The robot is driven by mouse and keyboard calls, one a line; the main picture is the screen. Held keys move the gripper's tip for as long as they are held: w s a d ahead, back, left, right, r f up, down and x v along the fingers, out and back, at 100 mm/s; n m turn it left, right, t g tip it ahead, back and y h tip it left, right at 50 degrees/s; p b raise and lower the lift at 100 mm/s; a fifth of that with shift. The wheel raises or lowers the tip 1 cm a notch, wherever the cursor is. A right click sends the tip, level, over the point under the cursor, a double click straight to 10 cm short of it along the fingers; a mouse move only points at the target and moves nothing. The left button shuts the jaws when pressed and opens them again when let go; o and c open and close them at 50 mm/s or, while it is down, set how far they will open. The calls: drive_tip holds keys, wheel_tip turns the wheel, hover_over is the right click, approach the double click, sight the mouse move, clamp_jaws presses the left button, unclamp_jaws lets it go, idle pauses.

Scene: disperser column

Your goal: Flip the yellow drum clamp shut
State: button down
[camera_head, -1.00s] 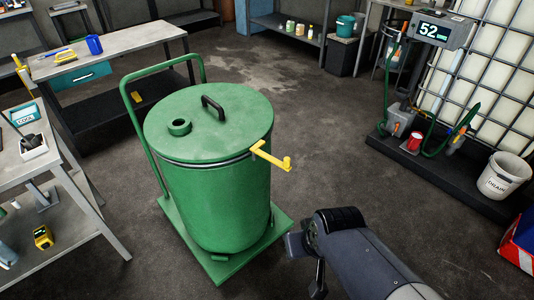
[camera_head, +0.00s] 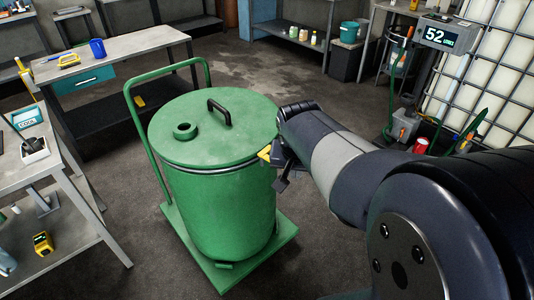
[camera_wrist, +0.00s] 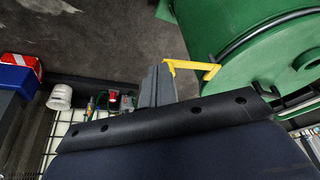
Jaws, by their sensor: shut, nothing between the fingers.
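The green drum (camera_head: 218,205) stands upright with its lid (camera_head: 205,140) on. Its yellow clamp (camera_head: 265,153) is at the right side of the rim, mostly hidden by my gripper in the head view. In the wrist view the yellow clamp (camera_wrist: 190,65) sticks out from the drum's side, with its bent outer end beside my fingers. My gripper (camera_wrist: 160,72) is shut and empty, its fingertips close to that outer end. Whether they touch it I cannot tell. In the head view my gripper (camera_head: 272,158) is at the drum's right side.
The drum stands on a green trolley (camera_head: 275,247) with a tall handle (camera_head: 133,125) at its left. Workbenches (camera_head: 120,55) are at the left and back left. A caged white tank (camera_head: 480,80) and a red can (camera_head: 421,146) are at the right. The floor in front is clear.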

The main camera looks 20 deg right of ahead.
drive_tip(key=shift+w+d+r, duration=0.15)
drive_tip(key=shift+w+r, duration=0.1)
drive_tip(key=shift+w, duration=0.5)
drive_tip(key=w+d+f+p, duration=0.1)
drive_tip(key=w+d+f, duration=0.3)
drive_tip(key=f, duration=0.5)
drive_tip(key=shift+w+f, duration=0.15)
drive_tip(key=shift+w, duration=1.1)
drive_tip(key=shift+d, duration=0.15)
